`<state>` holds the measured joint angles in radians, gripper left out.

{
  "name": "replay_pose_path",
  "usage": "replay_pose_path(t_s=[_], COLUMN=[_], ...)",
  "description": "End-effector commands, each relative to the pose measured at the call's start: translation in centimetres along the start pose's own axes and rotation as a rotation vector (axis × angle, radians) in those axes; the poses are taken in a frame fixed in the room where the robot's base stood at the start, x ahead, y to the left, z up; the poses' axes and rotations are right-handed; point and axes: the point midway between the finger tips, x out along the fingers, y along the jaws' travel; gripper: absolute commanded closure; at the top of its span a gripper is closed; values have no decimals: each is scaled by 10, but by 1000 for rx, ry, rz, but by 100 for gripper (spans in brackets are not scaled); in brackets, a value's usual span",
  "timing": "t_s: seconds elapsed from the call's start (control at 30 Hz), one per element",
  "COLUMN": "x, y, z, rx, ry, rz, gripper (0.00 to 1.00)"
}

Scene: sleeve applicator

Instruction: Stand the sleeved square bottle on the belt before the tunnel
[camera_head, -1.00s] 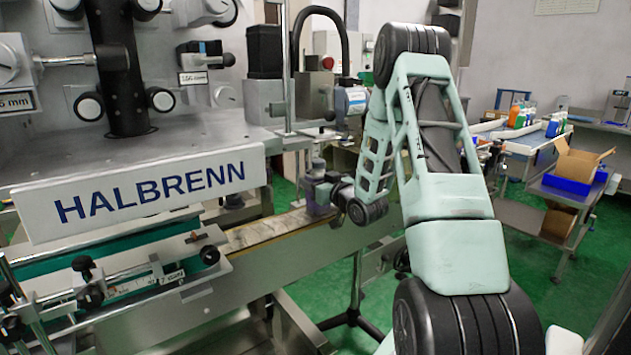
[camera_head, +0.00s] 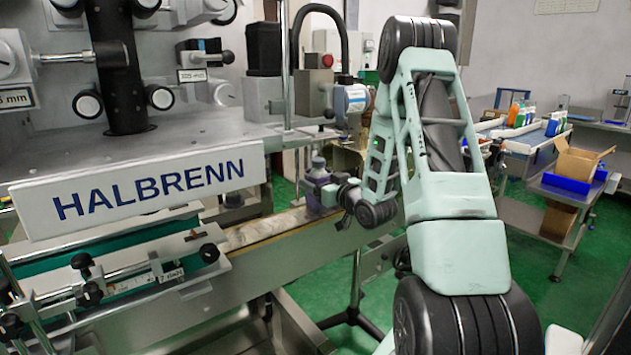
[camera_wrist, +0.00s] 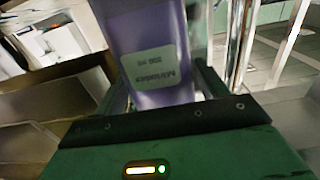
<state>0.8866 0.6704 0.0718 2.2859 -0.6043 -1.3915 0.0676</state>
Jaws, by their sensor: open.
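The sleeved square bottle (camera_head: 316,197) is purple with a greyish top. It stands upright on the belt (camera_head: 255,231), near the far end of the stretch I see. In the wrist view the bottle (camera_wrist: 148,40) fills the upper middle, with a pale label facing me; its top is out of frame. My gripper (camera_head: 332,193) is at the bottle's right side in the head view. In the wrist view its dark fingers (camera_wrist: 163,88) lie apart on either side of the bottle's lower part. Whether either finger touches it I cannot tell. The tunnel is not clearly identifiable.
The machine with the HALBRENN panel (camera_head: 140,192) stands left of the belt. A black hose (camera_head: 322,12) and a post rise behind the bottle. A table with a cardboard box (camera_head: 578,160) and blue bin (camera_head: 567,183) is at the right, away from the arm.

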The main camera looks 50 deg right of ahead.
Motion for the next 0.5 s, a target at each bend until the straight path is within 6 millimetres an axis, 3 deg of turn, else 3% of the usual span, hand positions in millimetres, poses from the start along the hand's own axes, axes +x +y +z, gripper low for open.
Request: replay_pose_path(t_s=[0.3, 0.5], x=[-68, -91], y=[1, 0], z=[2, 1], rx=[0, 0], ry=[-2, 0], rz=[3, 0], gripper=[28, 28])
